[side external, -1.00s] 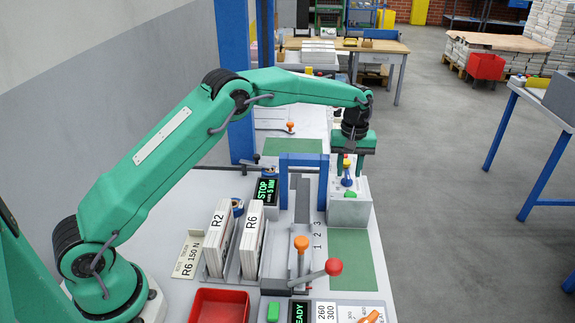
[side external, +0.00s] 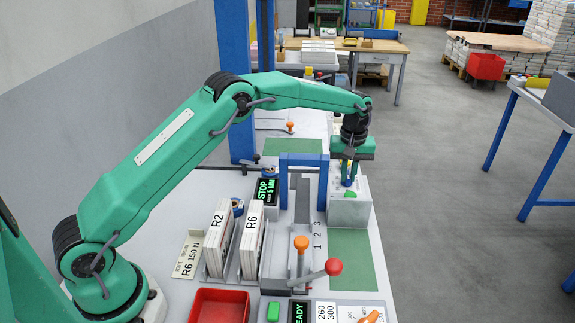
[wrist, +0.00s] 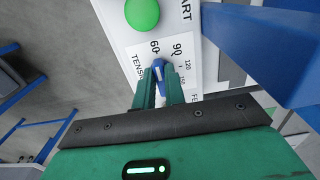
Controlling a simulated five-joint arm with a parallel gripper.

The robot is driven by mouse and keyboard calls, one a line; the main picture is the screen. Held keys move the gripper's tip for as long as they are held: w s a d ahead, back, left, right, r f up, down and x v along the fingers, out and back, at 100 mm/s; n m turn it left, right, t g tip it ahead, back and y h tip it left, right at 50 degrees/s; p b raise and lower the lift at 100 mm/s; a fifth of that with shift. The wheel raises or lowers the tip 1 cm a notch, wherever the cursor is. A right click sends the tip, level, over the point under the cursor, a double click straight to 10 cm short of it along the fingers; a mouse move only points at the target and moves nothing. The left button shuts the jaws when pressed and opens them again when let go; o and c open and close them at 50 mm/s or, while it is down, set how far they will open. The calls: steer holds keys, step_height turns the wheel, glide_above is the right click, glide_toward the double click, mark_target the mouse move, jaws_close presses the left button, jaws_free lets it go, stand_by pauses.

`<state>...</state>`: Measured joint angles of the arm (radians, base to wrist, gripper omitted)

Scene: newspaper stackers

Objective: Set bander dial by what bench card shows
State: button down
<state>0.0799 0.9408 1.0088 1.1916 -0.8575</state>
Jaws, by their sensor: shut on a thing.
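The bander dial is a small blue knob (wrist: 158,72) with a pale pointer line. It sits on a white panel (wrist: 122,40) marked 60, 90, 120 and 150, with a partly hidden TENSION label. Its pointer appears to aim between 60 and 90; the exact angle is hard to read. My gripper (wrist: 159,80) is shut on the knob, one finger on each side; in the side view my gripper (side external: 347,180) reaches down onto the grey bander box (side external: 350,212). The bench card (side external: 188,258) lies left of the bundles and reads R6 150 N.
A green button (wrist: 142,13) is close beside the dial. A blue arch (side external: 303,158) stands left of the bander box. Bundles R2 (side external: 218,235) and R6 (side external: 250,240), a red tray (side external: 220,306) and an orange-knobbed lever (side external: 301,243) are nearer. A green mat (side external: 350,260) is clear.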

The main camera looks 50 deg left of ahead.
steer(key=shift+m, duration=0.3)
steer(key=m, duration=0.6)
steer(key=shift+s+a+m, duration=0.15)
steer(key=shift+a+m, duration=0.1)
steer(key=shift+m, duration=0.05)
steer(key=m, duration=0.6)
steer(key=shift+a+r, duration=0.1)
steer(key=shift+a, duration=0.1)
steer(key=m, duration=0.7)
steer(key=shift+w+a+m, duration=0.25)
steer(key=shift+m, duration=0.05)
steer(key=m, duration=0.6)
steer(key=shift+w, duration=0.2)
steer(key=c, duration=1.5)
jaws_free()
steer(key=shift+o, duration=0.2)
